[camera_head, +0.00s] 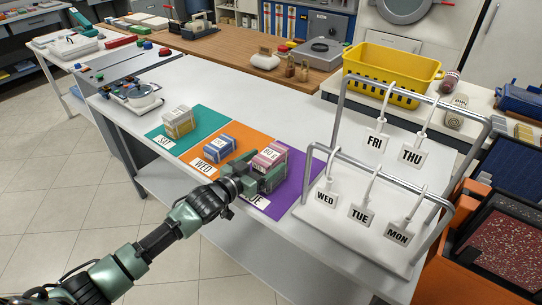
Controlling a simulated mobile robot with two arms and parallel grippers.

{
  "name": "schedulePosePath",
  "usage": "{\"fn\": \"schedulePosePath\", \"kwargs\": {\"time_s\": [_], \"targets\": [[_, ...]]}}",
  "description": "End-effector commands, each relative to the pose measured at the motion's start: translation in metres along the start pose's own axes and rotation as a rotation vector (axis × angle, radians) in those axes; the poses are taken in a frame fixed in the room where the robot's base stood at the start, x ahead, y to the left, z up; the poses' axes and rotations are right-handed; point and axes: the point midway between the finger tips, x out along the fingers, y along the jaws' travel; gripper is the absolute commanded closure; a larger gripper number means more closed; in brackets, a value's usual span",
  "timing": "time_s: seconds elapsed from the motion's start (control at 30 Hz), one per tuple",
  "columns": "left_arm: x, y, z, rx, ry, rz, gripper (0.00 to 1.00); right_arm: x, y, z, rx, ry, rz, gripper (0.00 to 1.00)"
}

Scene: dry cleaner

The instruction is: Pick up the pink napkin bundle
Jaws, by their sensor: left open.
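The pink napkin bundle (271,155), with a pale printed band, sits on the purple mat (288,190). My left gripper (262,171) is open at the bundle, low over the purple mat. Its fingers hide the bundle's lower near part. I cannot tell whether they touch it. A blue bundle (219,148) sits on the orange mat (204,163), left of the gripper. A beige bundle (179,122) sits on the teal mat (200,116). My right gripper is not in view.
A metal rack (310,165) with hanging day tags, such as TUE (360,214), stands right of the purple mat. A yellow basket (392,70) is behind it. The white tabletop (230,102) behind the mats is clear.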

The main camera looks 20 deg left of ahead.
Motion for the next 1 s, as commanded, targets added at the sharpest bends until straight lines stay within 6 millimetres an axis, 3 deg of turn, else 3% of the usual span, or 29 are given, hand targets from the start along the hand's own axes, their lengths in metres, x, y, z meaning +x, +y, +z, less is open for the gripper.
{"fn": "schedulePosePath", "kwargs": {"time_s": [0.2, 0.47, 0.57, 0.73, 1.0], "targets": [[0.029, -0.002, -0.004, 0.000, 0.001, -0.001, 0.17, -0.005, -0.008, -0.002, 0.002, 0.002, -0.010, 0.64], [0.032, -0.002, -0.002, 0.000, -0.001, 0.000, 0.17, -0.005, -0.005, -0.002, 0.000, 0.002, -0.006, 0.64], [0.032, -0.002, -0.002, 0.000, -0.001, 0.000, 0.39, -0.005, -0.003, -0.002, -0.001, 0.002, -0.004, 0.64], [0.032, -0.002, -0.002, 0.000, -0.001, -0.001, 0.85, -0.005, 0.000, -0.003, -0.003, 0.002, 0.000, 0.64], [0.032, -0.002, -0.004, 0.001, 0.001, 0.000, 0.85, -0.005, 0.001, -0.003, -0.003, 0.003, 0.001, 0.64]]}}
